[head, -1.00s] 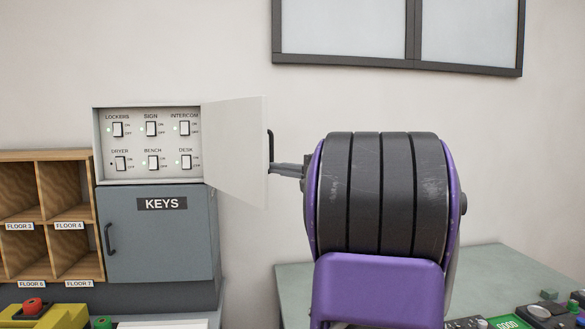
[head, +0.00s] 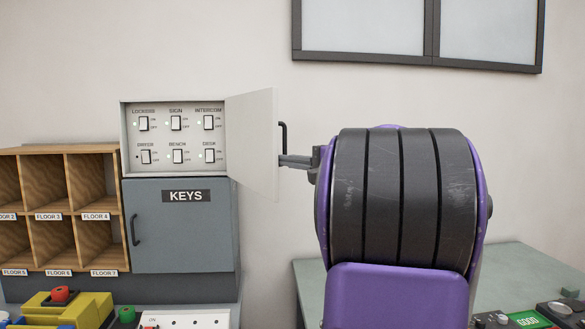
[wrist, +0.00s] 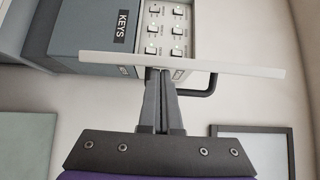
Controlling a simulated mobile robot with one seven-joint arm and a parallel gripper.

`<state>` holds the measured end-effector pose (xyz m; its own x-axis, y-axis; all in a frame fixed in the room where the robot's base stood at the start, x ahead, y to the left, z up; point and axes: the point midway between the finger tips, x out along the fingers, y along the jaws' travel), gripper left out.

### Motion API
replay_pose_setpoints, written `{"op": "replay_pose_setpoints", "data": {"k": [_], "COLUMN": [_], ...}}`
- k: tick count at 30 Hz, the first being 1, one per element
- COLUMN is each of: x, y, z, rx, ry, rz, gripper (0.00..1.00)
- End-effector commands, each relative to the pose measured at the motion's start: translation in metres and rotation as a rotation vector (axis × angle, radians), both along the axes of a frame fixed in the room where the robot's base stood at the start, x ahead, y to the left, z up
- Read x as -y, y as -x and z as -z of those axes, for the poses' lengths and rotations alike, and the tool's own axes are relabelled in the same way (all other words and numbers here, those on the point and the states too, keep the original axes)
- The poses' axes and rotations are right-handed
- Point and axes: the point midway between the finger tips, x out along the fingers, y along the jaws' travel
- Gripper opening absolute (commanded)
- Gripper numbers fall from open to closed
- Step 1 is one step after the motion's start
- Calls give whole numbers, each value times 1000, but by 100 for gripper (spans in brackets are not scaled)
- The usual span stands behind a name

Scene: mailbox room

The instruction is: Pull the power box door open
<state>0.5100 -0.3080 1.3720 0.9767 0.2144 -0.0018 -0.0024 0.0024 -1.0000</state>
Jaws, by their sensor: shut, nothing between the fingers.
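The power box (head: 175,162) is a white wall box with labelled switches inside, and its white door (head: 254,140) stands swung open to the right in the head view. The door's dark handle (head: 283,134) is on its outer face. My gripper (head: 284,161) is shut and empty, with its tips close to the door's outer face, below the handle. In the wrist view, my gripper's fingers (wrist: 157,72) are together right at the door (wrist: 200,64), with the handle (wrist: 210,82) to their right. I cannot tell whether the tips touch the door.
A grey KEYS cabinet (head: 182,230) stands directly below the power box. Wooden mail slots (head: 93,148) are at the left. A green table (head: 305,290) is at the right, and a dark window frame (head: 435,62) is above.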

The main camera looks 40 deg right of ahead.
Motion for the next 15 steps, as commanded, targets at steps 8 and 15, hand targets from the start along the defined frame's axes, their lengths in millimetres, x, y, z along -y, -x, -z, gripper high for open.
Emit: {"op": "replay_pose_setpoints", "data": {"k": [8,15], "x": [-56,-64], "y": [-8,-10], "z": [4,0], "rx": [3,2], "ry": [3,1], "rz": [-5,-2], "gripper": [0,0]}}
